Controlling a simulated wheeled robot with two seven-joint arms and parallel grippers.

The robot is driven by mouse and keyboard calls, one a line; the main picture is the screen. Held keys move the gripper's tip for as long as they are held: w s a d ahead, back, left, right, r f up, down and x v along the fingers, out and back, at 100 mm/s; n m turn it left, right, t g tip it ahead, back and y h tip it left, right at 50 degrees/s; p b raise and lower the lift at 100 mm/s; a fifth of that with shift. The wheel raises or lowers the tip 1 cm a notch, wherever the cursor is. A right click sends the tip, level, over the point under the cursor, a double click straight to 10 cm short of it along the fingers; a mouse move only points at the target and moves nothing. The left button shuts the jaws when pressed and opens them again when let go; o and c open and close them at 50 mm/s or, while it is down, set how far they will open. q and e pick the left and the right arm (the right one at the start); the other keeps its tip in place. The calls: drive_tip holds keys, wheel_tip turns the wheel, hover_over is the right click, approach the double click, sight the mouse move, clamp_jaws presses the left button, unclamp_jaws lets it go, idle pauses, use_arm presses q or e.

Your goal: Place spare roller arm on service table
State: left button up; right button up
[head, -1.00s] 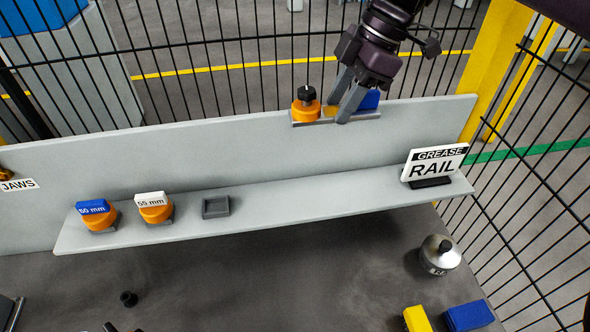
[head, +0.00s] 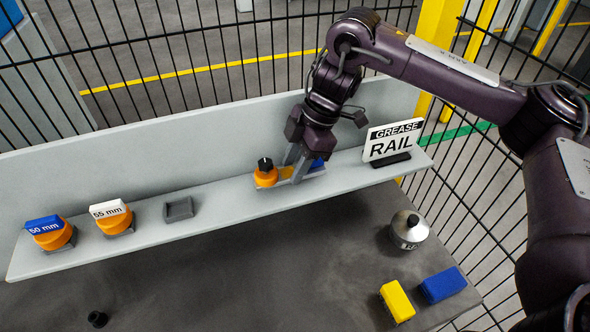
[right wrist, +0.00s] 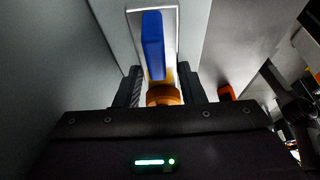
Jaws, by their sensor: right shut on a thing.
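The spare roller arm has an orange roller with a black knob (head: 265,177) at its left end and a blue part (head: 317,163) at its right end, on a grey plate. My right gripper (head: 293,177) is shut on its middle, at the light grey shelf (head: 225,212); contact with the shelf is unclear. In the right wrist view, the blue part (right wrist: 152,45) and orange roller (right wrist: 163,95) show between the fingers. The dark table top (head: 250,275), possibly the service table, lies below the shelf. My left gripper is out of view.
Orange pieces marked 50 mm (head: 50,231) and 55 mm (head: 112,216) and an empty grey tray (head: 179,209) are on the shelf's left. A GREASE RAIL sign (head: 392,143) stands right. A metal can (head: 408,231), yellow block (head: 397,302) and blue block (head: 443,285) are below.

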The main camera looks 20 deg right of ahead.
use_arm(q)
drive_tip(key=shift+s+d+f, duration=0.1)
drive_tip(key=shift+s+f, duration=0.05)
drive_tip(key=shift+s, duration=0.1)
use_arm(e)
drive_tip(key=shift+w+f, duration=0.1)
drive_tip(key=shift+f, duration=0.9)
drive_tip(key=o, duration=1.1)
drive_tip(key=shift+f, duration=0.15)
drive_tip(key=shift+o, duration=0.2)
drive_tip(key=shift+r, duration=0.25)
use_arm(q)
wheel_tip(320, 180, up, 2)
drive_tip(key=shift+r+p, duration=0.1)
drive_tip(key=shift+p, duration=0.9)
use_arm(e)
drive_tip(key=v, duration=1.1)
drive_tip(key=shift+d+r, duration=0.25)
drive_tip(key=shift+r, duration=0.1)
